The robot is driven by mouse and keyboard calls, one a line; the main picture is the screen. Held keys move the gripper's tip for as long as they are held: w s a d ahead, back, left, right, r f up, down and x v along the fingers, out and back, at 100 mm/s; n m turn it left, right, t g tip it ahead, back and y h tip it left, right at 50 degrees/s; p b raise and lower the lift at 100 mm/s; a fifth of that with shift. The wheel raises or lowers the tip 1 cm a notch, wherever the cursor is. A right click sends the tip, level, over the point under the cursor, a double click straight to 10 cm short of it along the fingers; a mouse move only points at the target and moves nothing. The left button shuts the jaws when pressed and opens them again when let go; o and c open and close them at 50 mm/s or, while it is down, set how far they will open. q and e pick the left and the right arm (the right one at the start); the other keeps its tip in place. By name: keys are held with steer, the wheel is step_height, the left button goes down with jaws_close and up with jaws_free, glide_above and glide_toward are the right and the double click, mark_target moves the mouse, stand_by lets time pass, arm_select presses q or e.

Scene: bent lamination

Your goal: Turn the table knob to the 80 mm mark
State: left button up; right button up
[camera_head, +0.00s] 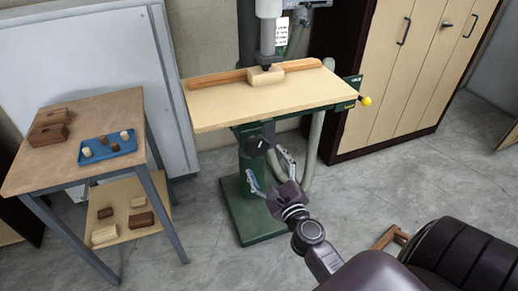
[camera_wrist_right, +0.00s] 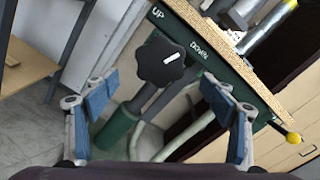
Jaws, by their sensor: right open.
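The black lobed table knob (camera_head: 258,145) sits on the green column under the machine's wooden table (camera_head: 270,100). In the right wrist view the knob (camera_wrist_right: 160,63) has a white pointer line and stands between the words UP and DOWN on a green panel. My right gripper (camera_head: 270,170) is open and empty, just in front of and slightly below the knob. In the wrist view its blue-padded fingers (camera_wrist_right: 157,92) are spread to either side, apart from the knob. No mm scale is readable. My left gripper is out of view.
A yellow-tipped lever (camera_head: 365,101) sticks out at the table's right end. A wooden side table (camera_head: 85,112) with a blue tray (camera_head: 108,147) and blocks stands at left. A cabinet (camera_head: 410,70) stands at right. The grey floor in front is mostly clear.

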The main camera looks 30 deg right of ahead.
mark_target(259, 150)
steer(key=x, duration=0.7)
steer(key=shift+w+p, duration=0.2)
steer(key=shift+p, duration=0.15)
steer(key=c, duration=1.1)
steer(key=shift+r+n+p, duration=0.15)
steer(key=shift+n+p, duration=0.25)
steer(key=shift+n, duration=1.7)
steer(key=shift+s, duration=0.1)
steer(key=o, duration=1.1)
steer(key=v, duration=1.2)
